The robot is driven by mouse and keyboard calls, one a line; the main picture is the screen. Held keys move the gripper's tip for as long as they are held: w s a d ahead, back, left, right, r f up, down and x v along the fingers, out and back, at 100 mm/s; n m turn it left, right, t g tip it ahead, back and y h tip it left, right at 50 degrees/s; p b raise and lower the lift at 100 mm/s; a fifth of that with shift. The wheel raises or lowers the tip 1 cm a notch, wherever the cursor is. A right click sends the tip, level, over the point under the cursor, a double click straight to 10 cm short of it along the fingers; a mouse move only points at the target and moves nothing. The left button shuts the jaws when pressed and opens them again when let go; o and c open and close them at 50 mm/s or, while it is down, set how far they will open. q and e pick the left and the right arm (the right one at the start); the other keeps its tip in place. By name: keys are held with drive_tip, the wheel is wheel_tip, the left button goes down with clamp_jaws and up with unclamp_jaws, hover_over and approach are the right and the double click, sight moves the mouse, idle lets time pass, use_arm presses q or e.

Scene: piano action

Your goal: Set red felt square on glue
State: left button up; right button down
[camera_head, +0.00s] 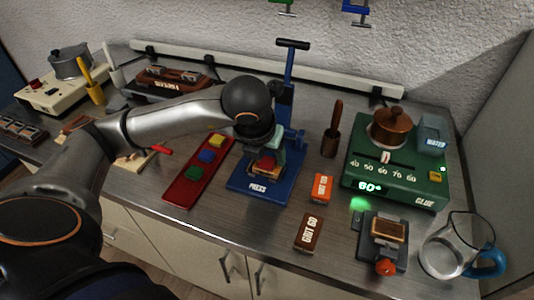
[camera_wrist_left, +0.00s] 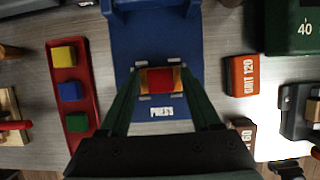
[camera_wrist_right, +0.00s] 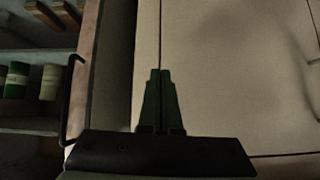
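The red felt square (camera_wrist_left: 160,80) shows between the fingers of my left gripper (camera_wrist_left: 161,72) in the left wrist view. It sits over a tan block on the blue press (camera_wrist_left: 140,25), with tan showing at both sides. In the head view the red square (camera_head: 265,163) is partly hidden under my left gripper (camera_head: 268,148). The left fingers stand apart, with gaps beside the red square. I cannot tell whether the square touches the block, and no glue can be made out on it. My right gripper (camera_wrist_right: 160,82) is shut and empty, in front of pale cabinet doors.
A red tray (camera_head: 180,192) with yellow, blue and green pieces lies left of the press. A brush holder (camera_head: 330,143) stands close by.

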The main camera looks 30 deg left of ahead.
use_arm(q)
drive_tip(key=shift+o, duration=0.6)
drive_tip(key=v, duration=0.3)
drive_tip(key=shift+r, duration=0.35)
drive_tip(key=p+v, duration=0.2)
drive_tip(key=v, duration=0.6)
drive_tip(key=shift+s+r, duration=0.3)
drive_tip(key=shift+r, duration=0.05)
use_arm(e)
drive_tip(key=shift+s+r, duration=0.2)
drive_tip(key=shift+r, duration=0.75)
use_arm(q)
drive_tip(key=shift+s+d, duration=0.1)
drive_tip(key=shift+s, duration=0.05)
